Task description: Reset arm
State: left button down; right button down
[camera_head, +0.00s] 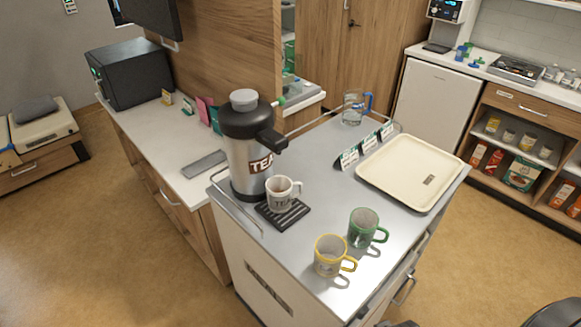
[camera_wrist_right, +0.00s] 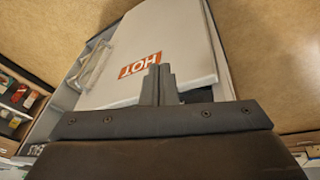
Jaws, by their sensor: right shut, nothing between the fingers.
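My right gripper (camera_wrist_right: 158,80) shows in the right wrist view with its two dark fingers together and nothing between them. Beyond the fingertips is a white panel (camera_wrist_right: 190,45) with a red HOT label (camera_wrist_right: 139,64); I cannot tell the gap between them. In the head view, dark rounded parts at the bottom right edge seem to be mine, but no fingertips show there. My left gripper is not in view.
The metal-topped cart (camera_head: 315,270) carries a TEA dispenser (camera_head: 243,150), a white mug (camera_head: 281,194) on a black drip mat, a yellow mug (camera_head: 329,258), a green mug (camera_head: 363,230), a cream tray (camera_head: 400,185) and a glass jug (camera_head: 352,108). Open floor lies left.

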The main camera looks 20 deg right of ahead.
jog(key=s+f+g+b, duration=0.1)
jog(key=s+f+b, duration=0.15)
jog(key=f, duration=0.85)
jog(key=s+f+b, duration=0.1)
jog(key=s+f, duration=0.2)
jog(key=f, duration=0.9)
jog(key=s+a+f+b, duration=0.1)
jog(key=s+f+b, duration=0.2)
jog(key=s+f, duration=0.8)
jog(key=shift+s+f+g+y, duration=0.3)
jog(key=shift+s+f+g, duration=0.1)
jog(key=shift+f, duration=0.1)
